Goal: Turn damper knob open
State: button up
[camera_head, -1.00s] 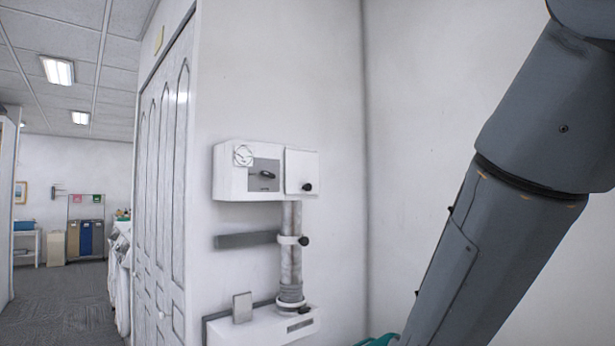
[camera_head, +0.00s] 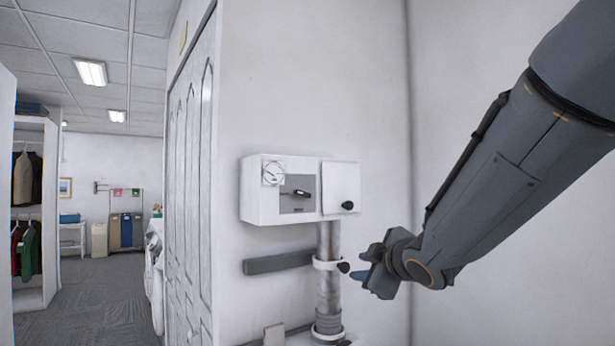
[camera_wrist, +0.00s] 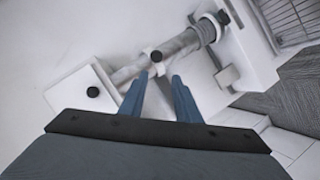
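A white wall box (camera_head: 282,216) carries a round dial (camera_head: 273,173), a grey panel with a dark lever (camera_head: 300,194), and a door with a black knob (camera_head: 348,206). A grey pipe (camera_head: 328,292) runs down from it. A black knob (camera_head: 344,267) sticks out from the white collar on the pipe; I cannot tell for sure which is the damper knob. My gripper (camera_head: 360,270) is open, its fingers pointing at the collar knob from the right. In the wrist view, the collar knob (camera_wrist: 156,56) lies just beyond the gap between my blue fingertips (camera_wrist: 158,80), seemingly not gripped.
A grey bar (camera_head: 278,263) runs left from the collar. A lower white unit (camera_wrist: 250,50) stands at the pipe's far end in the wrist view. Panelled closet doors (camera_head: 192,150) are to the left, with clothes racks (camera_head: 32,210) farther off. Bare wall lies behind my arm.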

aim_at(305, 194)
jog(key=s+a+r+n+t+y+p, duration=0.1)
jog(key=a+r+n+y, duration=0.25)
jog(key=r, duration=0.45)
jog(key=a+r+n+y+p, duration=0.1)
jog(key=a+r+n+y, duration=0.3)
jog(key=r, duration=0.4)
jog(key=shift+n+h, duration=0.25)
jog(key=shift+h, duration=0.3)
jog(key=shift+s+a+p+x, duration=0.15)
jog(key=shift+p+x, duration=0.5)
jog(key=shift+x, duration=1.35)
jog(key=shift+s+a+p+x, duration=0.15)
jog(key=shift+p+x, duration=0.5)
jog(key=shift+x, duration=1.3)
jog(key=shift+w, duration=0.1)
grip_shut()
